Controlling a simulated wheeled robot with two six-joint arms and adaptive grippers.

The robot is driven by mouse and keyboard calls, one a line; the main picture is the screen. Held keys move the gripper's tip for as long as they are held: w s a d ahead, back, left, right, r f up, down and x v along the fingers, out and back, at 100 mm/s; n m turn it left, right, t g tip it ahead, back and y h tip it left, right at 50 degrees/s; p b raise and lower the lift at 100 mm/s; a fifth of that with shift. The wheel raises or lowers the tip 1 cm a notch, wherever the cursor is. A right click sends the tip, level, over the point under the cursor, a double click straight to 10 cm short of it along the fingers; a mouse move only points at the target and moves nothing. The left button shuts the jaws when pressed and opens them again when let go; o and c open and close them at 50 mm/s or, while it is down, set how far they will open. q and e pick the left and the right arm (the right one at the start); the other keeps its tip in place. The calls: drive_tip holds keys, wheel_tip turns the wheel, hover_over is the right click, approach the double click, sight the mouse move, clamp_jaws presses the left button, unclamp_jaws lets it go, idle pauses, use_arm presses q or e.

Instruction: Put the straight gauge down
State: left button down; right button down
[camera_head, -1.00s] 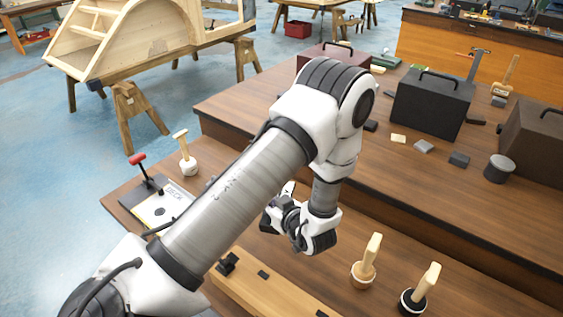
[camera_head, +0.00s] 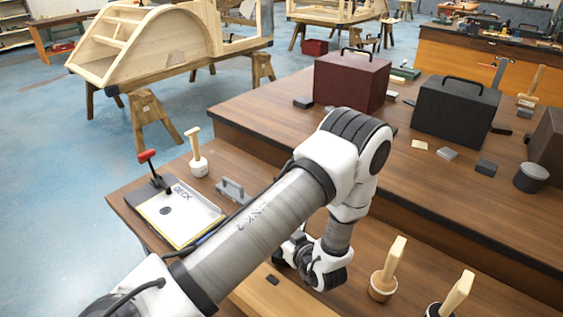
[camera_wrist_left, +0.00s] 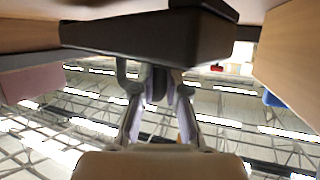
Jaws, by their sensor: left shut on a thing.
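My left gripper (camera_wrist_left: 158,88) is shut in the left wrist view. Its fingers close at a small handle on a long dark block (camera_wrist_left: 150,38), which I take to be the straight gauge. The block lies across the top of that view, beyond the fingertips. In the head view my left gripper (camera_head: 292,250) is low over the front bench, and its forearm hides the fingertips and most of what they hold. A small grey piece with upright posts (camera_head: 233,190) stands on the bench left of my arm. My right gripper is not in view.
A white labelled board (camera_head: 180,216) with a red-handled clamp (camera_head: 156,176) lies on the bench's left end, near a wooden-handled tool (camera_head: 197,156). Two more wooden-handled tools (camera_head: 388,272) stand at right. Dark red (camera_head: 350,82) and black (camera_head: 454,110) cases sit on the raised bench.

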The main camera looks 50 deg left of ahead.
use_arm(q)
drive_tip(key=shift+s+f, duration=0.15)
drive_tip(key=shift+f+b, duration=0.45)
drive_tip(key=shift+r, duration=0.1)
drive_tip(key=c, duration=1.2)
unclamp_jaws()
